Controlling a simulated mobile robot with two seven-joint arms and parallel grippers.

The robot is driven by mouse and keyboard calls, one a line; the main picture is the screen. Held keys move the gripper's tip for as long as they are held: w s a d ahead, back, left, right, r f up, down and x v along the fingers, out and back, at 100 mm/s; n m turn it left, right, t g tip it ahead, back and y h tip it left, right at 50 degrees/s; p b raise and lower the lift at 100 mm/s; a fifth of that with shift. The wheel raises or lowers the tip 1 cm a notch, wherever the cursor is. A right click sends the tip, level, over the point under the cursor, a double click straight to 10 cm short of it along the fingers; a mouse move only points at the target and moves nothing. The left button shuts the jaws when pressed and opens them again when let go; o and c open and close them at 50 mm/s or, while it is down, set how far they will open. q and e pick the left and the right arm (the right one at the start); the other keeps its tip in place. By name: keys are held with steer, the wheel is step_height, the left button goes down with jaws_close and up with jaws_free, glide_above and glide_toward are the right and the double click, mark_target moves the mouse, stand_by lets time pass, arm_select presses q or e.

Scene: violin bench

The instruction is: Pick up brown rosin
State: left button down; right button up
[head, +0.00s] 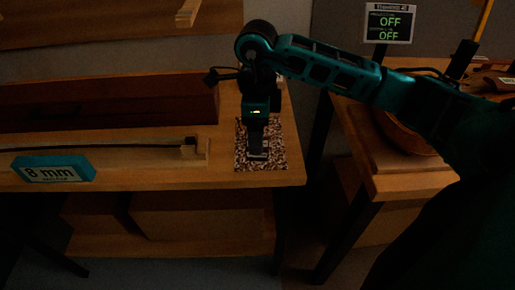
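My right arm comes in from the right, and my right gripper (257,150) points down over a speckled brown-and-white mat (243,158) at the right end of the bench. The fingertips are at or just above the mat. I cannot make out the brown rosin; it may be hidden by the gripper or lost in the dark. A small pale edge shows at the fingertips, but I cannot tell what it is. I cannot tell whether the fingers are open or shut. My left gripper is not in view.
A gap separates this bench from a second table (400,183) at right, with a sign reading OFF (389,23) behind.

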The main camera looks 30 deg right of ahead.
step_height(320, 180, down, 4)
steer(key=shift+f, duration=0.1)
steer(key=shift+c, duration=0.4)
steer(key=c, duration=1)
step_height(320, 180, up, 20)
steer(key=p, duration=0.3)
steer(key=a+f+n, duration=0.2)
steer(key=f+n, duration=0.1)
steer(key=n, duration=0.5)
steer(key=a+f+n, duration=0.2)
steer(key=f+n, duration=0.1)
steer(key=n, duration=0.6)
steer(key=a+f+n, duration=0.3)
steer(key=f+n, duration=0.1)
steer(key=n, duration=0.4)
steer(key=shift+s+f, duration=0.1)
steer(key=shift+s, duration=0.25)
